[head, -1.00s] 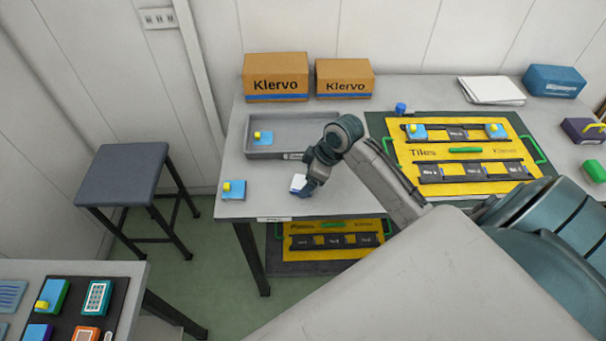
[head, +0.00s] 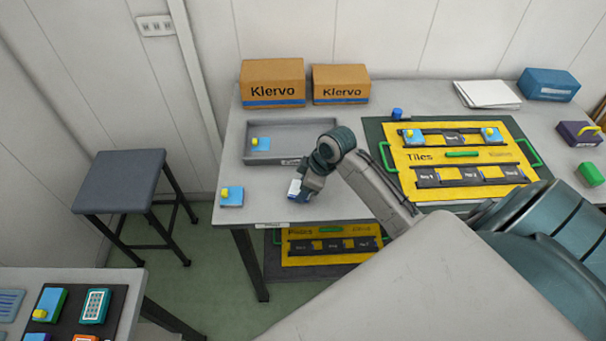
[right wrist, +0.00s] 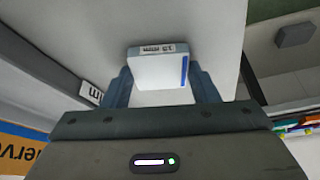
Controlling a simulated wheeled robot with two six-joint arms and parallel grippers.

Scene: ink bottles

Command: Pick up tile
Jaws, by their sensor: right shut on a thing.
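My right gripper (head: 300,192) is over the front left part of the grey table, shut on a white tile with a blue edge (head: 294,187). In the right wrist view the tile (right wrist: 158,70) is between both fingers, with a small printed label on its near-upright face. A blue tile with a yellow knob (head: 232,198) lies on the table to the left of the gripper. Another such tile (head: 260,144) lies in the grey tray (head: 300,131). Two more tiles (head: 412,136) (head: 490,134) sit on the yellow board (head: 400,158). My left gripper is out of view.
Two Klervo cartons (head: 272,80) (head: 340,82) stand at the back. White papers (head: 487,94) and a blue box (head: 548,84) are at the back right. A stool (head: 118,180) stands to the left.

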